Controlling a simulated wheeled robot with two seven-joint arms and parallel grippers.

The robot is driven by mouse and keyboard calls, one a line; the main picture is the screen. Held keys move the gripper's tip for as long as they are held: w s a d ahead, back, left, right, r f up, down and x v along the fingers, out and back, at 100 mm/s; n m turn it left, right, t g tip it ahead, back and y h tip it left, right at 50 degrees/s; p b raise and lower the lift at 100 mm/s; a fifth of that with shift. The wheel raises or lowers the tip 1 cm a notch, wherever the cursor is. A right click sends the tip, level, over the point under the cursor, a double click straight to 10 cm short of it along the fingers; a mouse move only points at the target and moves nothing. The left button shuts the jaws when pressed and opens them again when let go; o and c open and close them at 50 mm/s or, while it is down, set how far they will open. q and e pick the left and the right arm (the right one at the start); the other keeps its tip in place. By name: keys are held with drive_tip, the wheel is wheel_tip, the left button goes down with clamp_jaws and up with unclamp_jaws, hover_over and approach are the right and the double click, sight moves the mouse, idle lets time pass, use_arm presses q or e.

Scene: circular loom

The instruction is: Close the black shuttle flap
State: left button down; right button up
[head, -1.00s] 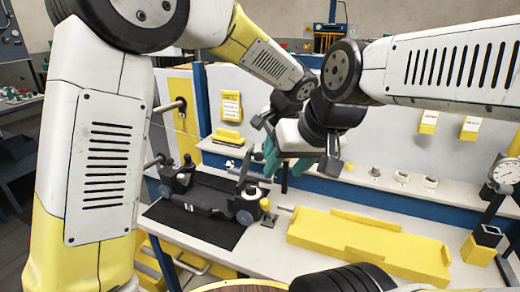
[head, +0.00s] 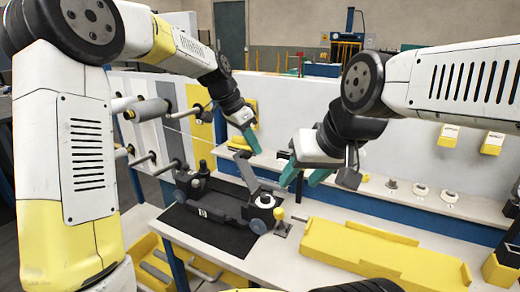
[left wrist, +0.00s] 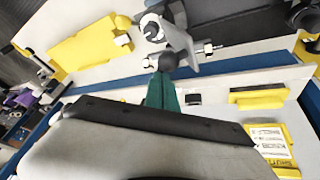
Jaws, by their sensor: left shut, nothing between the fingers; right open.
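The black shuttle (head: 228,206) lies on a dark mat (head: 198,232) on the white table in the head view. Its grey flap (head: 244,171) stands up at a slant from the shuttle body, so it is open. My left gripper (head: 254,146), with teal fingers, is shut and empty just above and behind the flap's top. I cannot tell whether it touches the flap. My right gripper (head: 303,179) is open and empty, to the right of the flap.
A yellow tray (head: 375,250) lies on the table right of the shuttle. A small yellow knob (head: 279,214) stands close to the shuttle's right end. A back ledge holds small round parts (head: 420,190). Rollers (head: 150,105) stick out at the left.

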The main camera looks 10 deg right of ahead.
use_arm(q)
drive_tip(key=w+a+f+n+g+h, duration=0.1)
drive_tip(key=w+a+f+g+h, duration=0.3)
drive_tip(key=w+a+f+h, duration=0.3)
drive_tip(key=shift+a+f+n+g+h, duration=0.4)
drive_tip(key=shift+a+f+h, duration=0.5)
drive_tip(key=shift+a+f, duration=0.8)
drive_tip(key=shift+a, duration=0.1)
